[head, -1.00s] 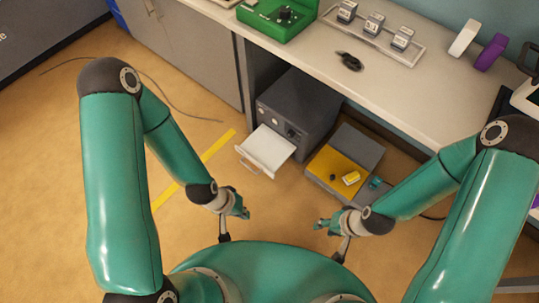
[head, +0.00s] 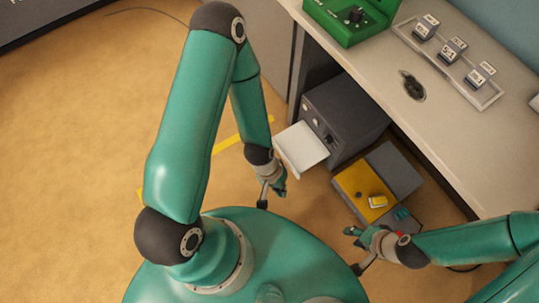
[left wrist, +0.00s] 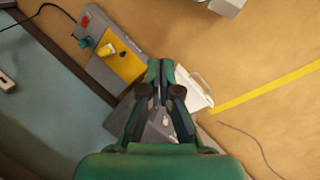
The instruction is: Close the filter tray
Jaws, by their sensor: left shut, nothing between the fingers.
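The white filter tray (head: 302,147) sticks out of the front of a dark grey box (head: 345,112) under the bench. My left gripper (head: 281,190) is shut and empty, on the near side of the tray and apart from it in the head view. In the left wrist view the shut fingertips (left wrist: 160,66) partly cover the tray (left wrist: 192,92), whose front handle shows. The box (left wrist: 155,128) is mostly behind my fingers there. My right gripper (head: 354,236) is to the right, away from the tray; its finger gap is too small to judge.
A yellow-and-grey case (head: 352,188) with small parts lies on the floor right of the tray. The white bench top (head: 385,55) overhangs the box. A yellow floor strip (head: 232,141) runs left of the tray. The floor further left is clear.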

